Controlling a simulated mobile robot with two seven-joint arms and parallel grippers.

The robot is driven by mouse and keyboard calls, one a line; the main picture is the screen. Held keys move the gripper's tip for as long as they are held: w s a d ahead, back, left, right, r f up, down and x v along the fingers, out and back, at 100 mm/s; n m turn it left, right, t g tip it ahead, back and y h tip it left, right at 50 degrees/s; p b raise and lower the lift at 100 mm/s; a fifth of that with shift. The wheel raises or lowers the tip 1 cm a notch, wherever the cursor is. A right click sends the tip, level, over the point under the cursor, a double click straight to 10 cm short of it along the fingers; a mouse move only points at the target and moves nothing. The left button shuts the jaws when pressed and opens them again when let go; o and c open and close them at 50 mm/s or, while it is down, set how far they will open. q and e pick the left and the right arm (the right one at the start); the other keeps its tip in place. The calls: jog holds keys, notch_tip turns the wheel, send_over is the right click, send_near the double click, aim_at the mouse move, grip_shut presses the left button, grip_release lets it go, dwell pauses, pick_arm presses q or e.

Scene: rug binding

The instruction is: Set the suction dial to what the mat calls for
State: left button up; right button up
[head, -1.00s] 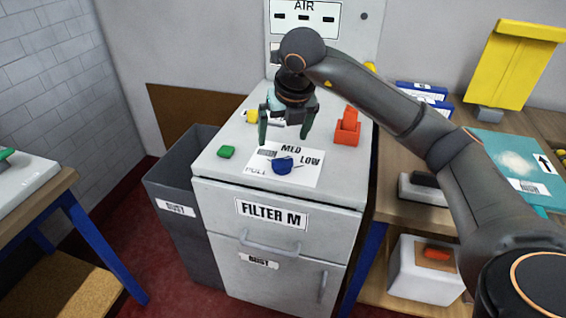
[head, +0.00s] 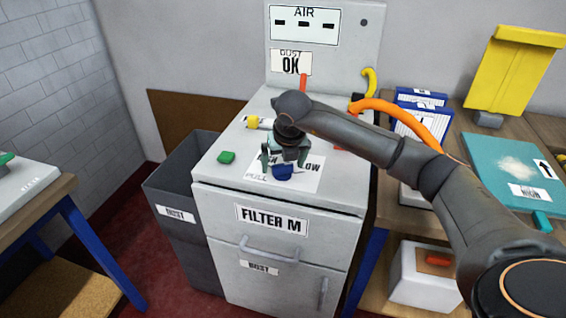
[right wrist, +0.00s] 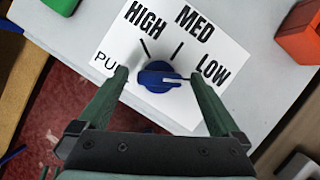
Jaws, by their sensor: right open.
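The blue suction dial (head: 282,173) sits on a white scale card (head: 312,178) on top of the filter cabinet. It also shows in the right wrist view (right wrist: 157,76), where its white pointer points right, toward LOW; HIGH and MED are marked further left. My right gripper (head: 283,163) is open above the dial, with a fingertip on either side; I cannot tell if they touch it. The teal mat (head: 495,155) lies on the right bench with a pale patch, an arrow and a white label (head: 527,193) that seems to read HIGH. My left gripper is out of view.
A green button (head: 226,157) lies left of the card. A red block (right wrist: 301,32) stands right of it. A grey dust bin (head: 180,180) stands left of the cabinet (head: 215,185). The upright panel (head: 335,70) rises behind, with a sign reading DUST OK.

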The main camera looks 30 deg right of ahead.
jog(key=c, duration=1.4)
